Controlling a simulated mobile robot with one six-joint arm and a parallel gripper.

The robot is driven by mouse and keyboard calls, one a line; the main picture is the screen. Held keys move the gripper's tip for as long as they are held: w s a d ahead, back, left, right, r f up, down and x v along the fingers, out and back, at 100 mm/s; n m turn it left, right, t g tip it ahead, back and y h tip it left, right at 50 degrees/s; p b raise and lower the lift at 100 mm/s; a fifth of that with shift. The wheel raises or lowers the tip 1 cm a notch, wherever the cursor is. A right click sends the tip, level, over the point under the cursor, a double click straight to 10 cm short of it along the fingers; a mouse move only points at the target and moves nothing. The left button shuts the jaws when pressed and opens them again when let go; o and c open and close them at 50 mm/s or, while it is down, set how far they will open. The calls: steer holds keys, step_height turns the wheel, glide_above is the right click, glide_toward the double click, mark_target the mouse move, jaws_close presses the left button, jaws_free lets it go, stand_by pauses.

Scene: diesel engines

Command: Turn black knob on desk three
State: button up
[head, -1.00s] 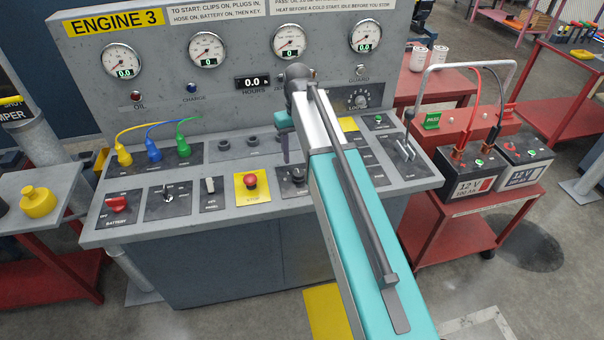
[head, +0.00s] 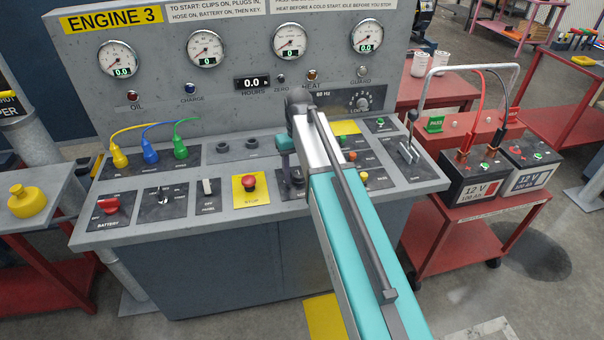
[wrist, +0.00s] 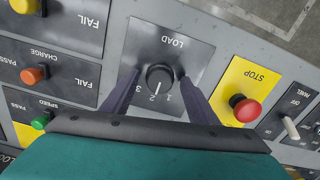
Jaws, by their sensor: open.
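The black LOAD knob (wrist: 159,77) sits on a dark plate with marks 1, 2 and 3, near the middle of the wrist view. Its pale pointer line faces the 2 mark, toward the bottom of the picture. My gripper (wrist: 159,82) is open, with one dark finger on each side of the knob and a gap to each. In the head view, my gripper (head: 287,165) is low over the front panel of the grey ENGINE 3 desk (head: 220,90) and largely hides the knob. Finger height against the knob is hard to tell.
A red stop button (wrist: 246,109) on a yellow plate is close beside one finger. Coloured buttons, including an orange one (wrist: 34,74), lie on the other side. Another dark knob (head: 362,102) is on the upright panel. Batteries (head: 480,182) stand on a red cart to the right.

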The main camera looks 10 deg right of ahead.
steer(key=c, duration=1)
steer(key=shift+d, duration=0.35)
steer(key=shift+c, duration=0.4)
steer(key=shift+a, duration=0.2)
steer(key=shift+o, duration=0.2)
